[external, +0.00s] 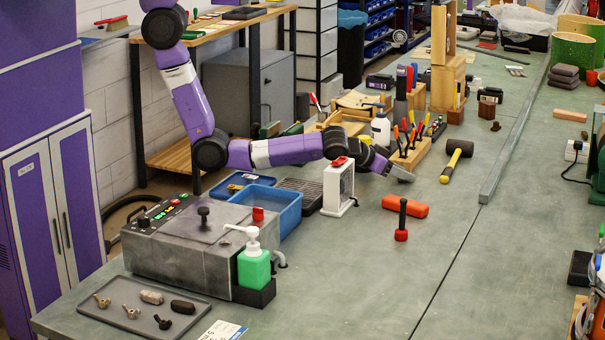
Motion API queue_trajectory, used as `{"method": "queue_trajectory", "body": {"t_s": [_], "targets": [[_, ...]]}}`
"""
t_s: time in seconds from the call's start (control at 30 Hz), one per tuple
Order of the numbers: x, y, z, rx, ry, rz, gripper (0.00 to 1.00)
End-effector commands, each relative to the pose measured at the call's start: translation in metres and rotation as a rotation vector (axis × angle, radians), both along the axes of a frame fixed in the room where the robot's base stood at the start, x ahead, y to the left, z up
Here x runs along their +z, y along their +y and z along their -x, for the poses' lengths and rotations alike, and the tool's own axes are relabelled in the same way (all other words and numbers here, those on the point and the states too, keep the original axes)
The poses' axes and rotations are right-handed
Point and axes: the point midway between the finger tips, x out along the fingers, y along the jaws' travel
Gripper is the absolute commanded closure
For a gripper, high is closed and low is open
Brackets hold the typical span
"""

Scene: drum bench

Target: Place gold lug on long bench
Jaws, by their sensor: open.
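The long bench (335,285) is the grey-green top that runs from the front to the back right. A grey tray (190,326) lies at its front left corner. On it are a brass-coloured winged piece (101,299), a duller winged piece (131,312), a dark winged piece (162,321), a pale oblong piece (152,297) and a black oblong piece (184,307). I cannot tell which, if any, is the gold lug. My gripper (405,175) is open, low over the bench beside the wooden tool block, far from the tray. No held object shows.
A grey control box (190,250), green pump bottle (254,265) and blue bin (284,205) stand behind the tray. The front middle bench is clear.

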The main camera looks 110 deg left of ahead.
Motion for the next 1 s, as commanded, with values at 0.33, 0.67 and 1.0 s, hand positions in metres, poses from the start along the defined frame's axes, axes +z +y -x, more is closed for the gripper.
{"method": "queue_trajectory", "body": {"t_s": [0.33, 0.67, 1.0], "targets": [[0.023, -0.032, 0.030, -0.002, -0.001, 0.000, 0.57], [0.035, -0.046, 0.046, 0.000, 0.001, 0.001, 0.57], [0.035, -0.046, 0.046, 0.000, 0.000, 0.000, 0.57]]}}
